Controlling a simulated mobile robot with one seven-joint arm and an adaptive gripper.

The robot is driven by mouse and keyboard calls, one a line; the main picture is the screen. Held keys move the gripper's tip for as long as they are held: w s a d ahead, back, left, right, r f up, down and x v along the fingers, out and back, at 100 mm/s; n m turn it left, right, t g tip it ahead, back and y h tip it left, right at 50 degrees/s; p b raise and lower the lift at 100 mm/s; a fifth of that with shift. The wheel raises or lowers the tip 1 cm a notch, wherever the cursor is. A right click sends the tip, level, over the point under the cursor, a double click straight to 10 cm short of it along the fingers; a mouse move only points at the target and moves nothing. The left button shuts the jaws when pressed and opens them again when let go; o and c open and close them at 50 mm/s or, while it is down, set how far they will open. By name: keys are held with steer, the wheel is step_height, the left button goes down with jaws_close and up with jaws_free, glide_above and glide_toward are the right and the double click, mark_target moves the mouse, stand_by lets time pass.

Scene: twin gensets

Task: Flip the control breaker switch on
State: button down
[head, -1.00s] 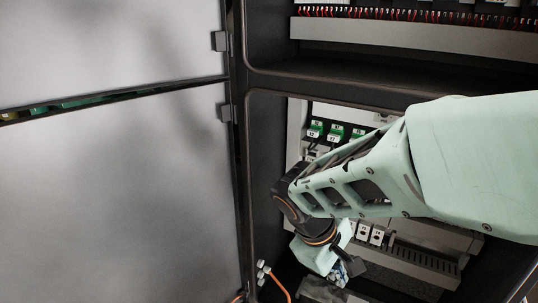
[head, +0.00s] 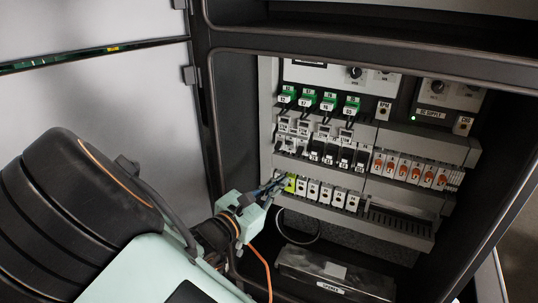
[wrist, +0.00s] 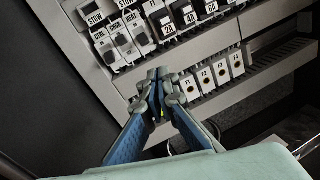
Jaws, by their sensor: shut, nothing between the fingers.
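My gripper (head: 284,181) is shut and empty. It reaches into the cabinet from the lower left, beside a yellow-green terminal at the left end of the lower row. In the wrist view the blue fingers (wrist: 158,80) meet just below the breaker row. Grey breakers (wrist: 122,42) with small white labels stand up and to the left of the fingertips, and black breakers (wrist: 182,17) with amp labels up and to the right. The same grey breakers (head: 293,144) show in the head view.
White fuse holders (head: 326,193) stand right of my fingers. Orange-marked switches (head: 410,170) are farther right. Green connectors (head: 330,101) with cables hang above the breakers. A dark box (head: 335,273) sits below. The cabinet door (head: 90,95) stands at left.

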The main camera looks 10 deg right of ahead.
steer(key=a+n+t, duration=0.1)
steer(key=w+a+n+t+y, duration=0.1)
steer(key=a, duration=0.1)
steer(key=w+a+n+t, duration=0.1)
steer(key=a+n, duration=0.1)
steer(key=shift+w+a+t+y, duration=0.15)
steer(key=shift+t+y, duration=0.15)
steer(key=b+x, duration=0.1)
steer(key=x, duration=0.9)
steer(key=shift+r+p, duration=0.2)
steer(key=shift+p, duration=0.15)
